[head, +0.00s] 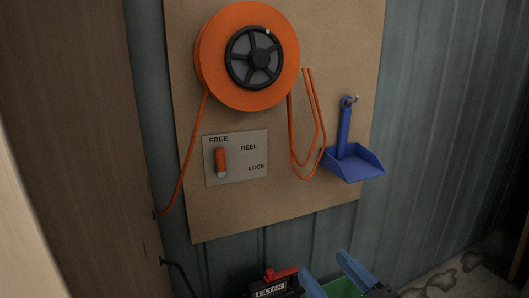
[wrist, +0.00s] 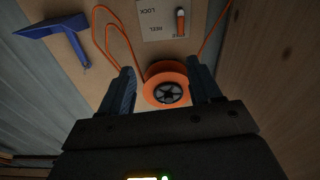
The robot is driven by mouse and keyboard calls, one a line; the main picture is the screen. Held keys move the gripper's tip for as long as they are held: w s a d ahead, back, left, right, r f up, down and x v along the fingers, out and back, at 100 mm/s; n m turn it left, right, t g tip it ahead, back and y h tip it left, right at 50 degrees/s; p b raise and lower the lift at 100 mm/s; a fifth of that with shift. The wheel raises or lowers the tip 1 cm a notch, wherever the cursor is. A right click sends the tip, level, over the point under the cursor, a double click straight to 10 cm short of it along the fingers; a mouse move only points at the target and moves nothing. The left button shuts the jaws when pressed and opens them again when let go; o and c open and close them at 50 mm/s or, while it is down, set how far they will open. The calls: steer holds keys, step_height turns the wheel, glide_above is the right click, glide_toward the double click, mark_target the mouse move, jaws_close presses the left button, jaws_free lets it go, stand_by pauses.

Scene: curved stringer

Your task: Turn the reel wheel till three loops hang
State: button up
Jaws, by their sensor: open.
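The orange reel (head: 215,55) hangs on a tan board, with a black spoked wheel (head: 261,57) at its centre and a small pale knob on the wheel's upper rim. Orange cord hangs right of the reel in what look like two loops (head: 293,150). A plate (head: 250,165) marked FREE, REEL and LOCK carries an orange lever (head: 220,160), its orange end up by FREE. My gripper (head: 322,263) is low in the head view, open and empty, well below the reel. In the wrist view, upside down, the reel (wrist: 152,80) shows between the open fingers (wrist: 161,68), apart from them.
A blue dustpan (head: 355,165) hangs on a hook right of the loops. A black box labelled FILTER (head: 270,290) with a red handle stands below. Another cord runs from the reel down left to the wooden panel (head: 90,130). Space before the board looks clear.

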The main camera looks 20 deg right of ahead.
steer(key=w+a+r+m+t+b, duration=0.1)
steer(key=w+r+t, duration=0.1)
steer(key=w+r, duration=1)
steer(key=m+t+h, duration=0.1)
steer(key=m, duration=0.1)
glide_toward(263, 59)
steer(key=w, duration=0.1)
steer(key=x, duration=0.7)
steer(key=shift+w+r, duration=0.2)
steer(key=shift+w, duration=0.15)
steer(key=c, duration=1)
steer(key=shift+c, duration=0.2)
steer(key=shift+n+p, duration=0.3)
steer(key=shift+n, duration=0.1)
